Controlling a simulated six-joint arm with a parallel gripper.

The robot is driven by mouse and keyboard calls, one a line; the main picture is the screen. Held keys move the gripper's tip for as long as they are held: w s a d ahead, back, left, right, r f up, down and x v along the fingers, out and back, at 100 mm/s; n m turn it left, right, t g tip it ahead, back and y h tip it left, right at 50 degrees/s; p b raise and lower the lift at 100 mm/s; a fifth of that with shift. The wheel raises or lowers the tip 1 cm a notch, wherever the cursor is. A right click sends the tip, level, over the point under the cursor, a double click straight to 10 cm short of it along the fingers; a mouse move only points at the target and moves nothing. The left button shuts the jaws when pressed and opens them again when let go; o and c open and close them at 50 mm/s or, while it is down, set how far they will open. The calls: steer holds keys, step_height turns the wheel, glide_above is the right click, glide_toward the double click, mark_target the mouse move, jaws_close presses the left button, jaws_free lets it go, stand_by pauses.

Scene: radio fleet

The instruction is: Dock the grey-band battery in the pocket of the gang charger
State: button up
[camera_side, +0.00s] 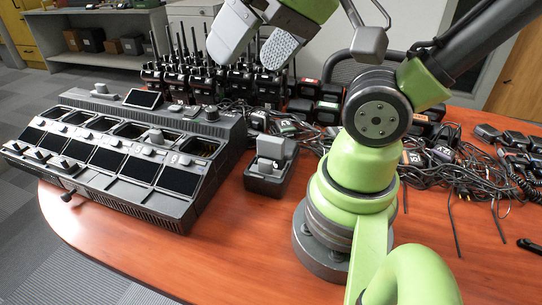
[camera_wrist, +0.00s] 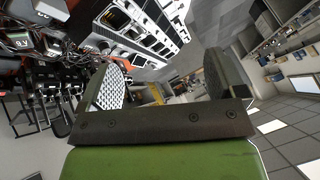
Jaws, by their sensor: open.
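The gang charger (camera_side: 186,210) is a long dark unit at the left of the table in the side view, with a row of pockets and dark panels. It seems to show also at the top of the wrist view (camera_wrist: 150,28). A dark block with a grey band (camera_side: 275,148), probably the grey-band battery, stands in a small dark holder (camera_side: 266,184) right of the charger. My gripper (camera_side: 258,48) is open and empty, high above the table and well apart from both. Its two pads also show in the wrist view (camera_wrist: 165,85), with nothing between them.
Several radios with antennas (camera_side: 180,78) stand behind the charger. Tangled cables (camera_side: 460,172) and small devices cover the table's back and right. The wooden table top (camera_side: 225,255) is bare in front of the holder. Shelves (camera_side: 95,60) stand behind.

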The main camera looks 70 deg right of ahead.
step_height(320, 180, down, 6)
steer(key=w+n+g+h, duration=0.1)
steer(key=n+g+h, duration=0.1)
steer(key=n+g, duration=0.3)
steer(key=n+g+h, duration=0.3)
steer(key=n+h, duration=1.4)
steer(key=h, duration=0.1)
glide_toward(269, 141)
steer(key=d, duration=1.1)
steer(key=shift+s+d+f, duration=0.1)
steer(key=shift+s, duration=0.15)
steer(key=c, duration=1.1)
